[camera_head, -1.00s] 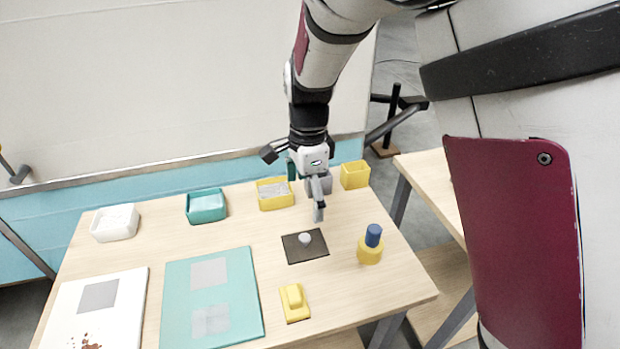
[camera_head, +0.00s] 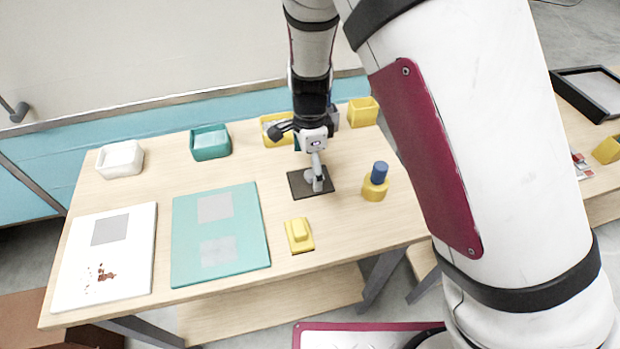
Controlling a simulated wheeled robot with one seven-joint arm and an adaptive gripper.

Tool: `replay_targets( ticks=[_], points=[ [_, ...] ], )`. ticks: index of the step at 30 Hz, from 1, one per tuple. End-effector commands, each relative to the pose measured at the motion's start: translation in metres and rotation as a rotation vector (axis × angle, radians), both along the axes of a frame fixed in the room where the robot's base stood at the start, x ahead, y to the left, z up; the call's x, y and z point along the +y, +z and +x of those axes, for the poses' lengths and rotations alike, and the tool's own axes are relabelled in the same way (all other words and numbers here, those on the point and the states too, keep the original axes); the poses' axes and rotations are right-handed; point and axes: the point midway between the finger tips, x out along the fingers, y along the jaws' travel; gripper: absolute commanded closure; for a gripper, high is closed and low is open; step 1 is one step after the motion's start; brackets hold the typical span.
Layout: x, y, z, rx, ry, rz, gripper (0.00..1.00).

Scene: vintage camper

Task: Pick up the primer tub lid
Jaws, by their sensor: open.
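A small round grey knob-like piece (camera_head: 309,174) sits on a flat dark square (camera_head: 299,187) on the wooden table. I take these to be the primer tub lid and its knob, but no label shows. My gripper (camera_head: 318,182) is open and points down over the dark square, with its fingers at the knob. One finger hides part of the knob, and I cannot tell whether the fingers touch it.
A yellow holder (camera_head: 372,191) with a blue cylinder (camera_head: 379,170) stands to the right. A yellow block (camera_head: 299,236) lies in front. White (camera_head: 121,171), teal (camera_head: 211,155) and yellow (camera_head: 364,118) tubs line the back. A teal panel (camera_head: 255,220) and white panel (camera_head: 143,250) lie left.

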Motion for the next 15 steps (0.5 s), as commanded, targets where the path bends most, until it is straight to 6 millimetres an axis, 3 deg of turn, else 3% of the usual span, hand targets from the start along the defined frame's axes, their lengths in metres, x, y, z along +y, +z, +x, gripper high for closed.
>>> replay_targets(
  ticks=[6, 15],
  points=[
    [0.000, -0.029, -0.001, 0.002, -0.001, -0.001, 0.03],
    [0.000, -0.032, -0.001, 0.001, -0.001, 0.001, 0.03]
  ],
)
